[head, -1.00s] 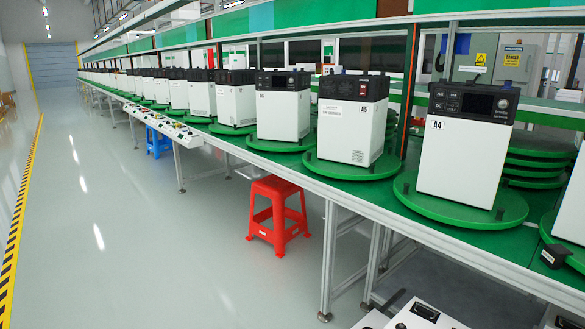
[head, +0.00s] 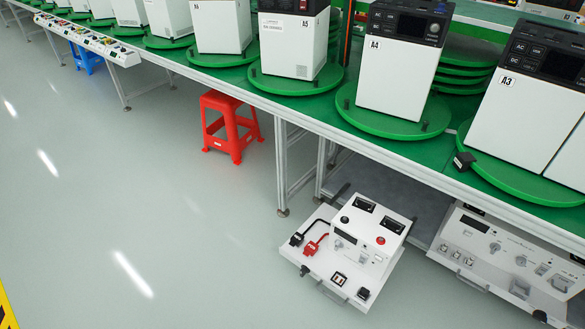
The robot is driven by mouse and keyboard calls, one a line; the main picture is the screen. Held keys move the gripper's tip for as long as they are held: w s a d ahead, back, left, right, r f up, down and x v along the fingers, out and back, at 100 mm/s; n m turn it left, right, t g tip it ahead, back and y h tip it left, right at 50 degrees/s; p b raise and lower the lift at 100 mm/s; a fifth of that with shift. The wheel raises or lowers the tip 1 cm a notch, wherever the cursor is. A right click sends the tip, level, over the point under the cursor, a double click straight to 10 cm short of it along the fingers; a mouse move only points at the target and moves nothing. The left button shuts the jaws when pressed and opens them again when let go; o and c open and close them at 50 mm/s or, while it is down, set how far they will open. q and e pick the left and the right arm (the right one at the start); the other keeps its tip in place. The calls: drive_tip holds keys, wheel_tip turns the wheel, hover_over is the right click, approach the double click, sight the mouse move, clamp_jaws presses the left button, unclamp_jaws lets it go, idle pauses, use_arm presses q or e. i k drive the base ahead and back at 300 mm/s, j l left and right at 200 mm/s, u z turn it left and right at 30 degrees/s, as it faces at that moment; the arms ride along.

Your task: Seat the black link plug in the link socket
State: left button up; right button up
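A black plug (head: 297,239) on a black cable lies at the left side of a white instrument panel (head: 325,262), low beside the bench. A red plug (head: 311,248) on a red cable lies just right of it. Two socket-like fittings sit near the panel's front: one with a dark, brownish face (head: 338,279) and a black one (head: 363,294). Their labels are too small to read, so I cannot tell which is the link socket. The black plug is apart from both. Neither of my grippers is in view.
A second white panel (head: 510,262) stands to the right under the bench. White units such as A4 (head: 398,70) stand on green turntables (head: 380,123) on the bench. A red stool (head: 231,125) stands at the bench's front. The grey floor (head: 180,240) to the left is clear.

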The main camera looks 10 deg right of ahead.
sight(364, 228)
drive_tip(key=z, duration=1.15)
